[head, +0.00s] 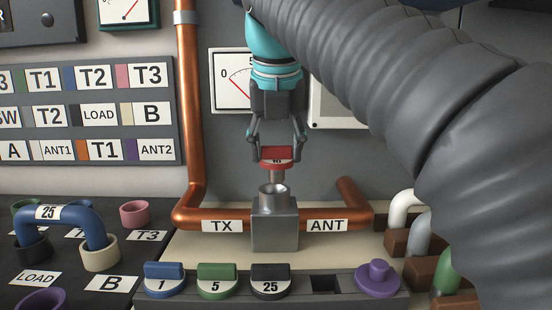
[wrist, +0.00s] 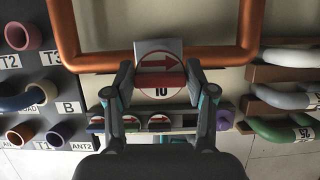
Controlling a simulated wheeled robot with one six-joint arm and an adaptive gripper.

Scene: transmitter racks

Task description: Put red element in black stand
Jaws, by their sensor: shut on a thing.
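My gripper (head: 277,148) is shut on the red element (head: 277,154), a red-topped plug held upright with its metal stem pointing down. The stem is at or just above the round socket of the grey metal block (head: 274,228); I cannot tell if its tip is inside. In the wrist view the red element (wrist: 160,80) sits between the fingers, with a red arrow and "10" on its face. The black stand (head: 345,300) lies in front of the block. It holds blue "1", green "5" and black "25" elements, and has an empty square slot right of them.
A purple knob (head: 378,278) sits at the stand's right end. Copper pipes (head: 190,130) marked TX and ANT flank the block. A blue "25" link (head: 60,215) bridges sockets on the left panel. Coloured curved pipes (wrist: 285,128) stand at the right.

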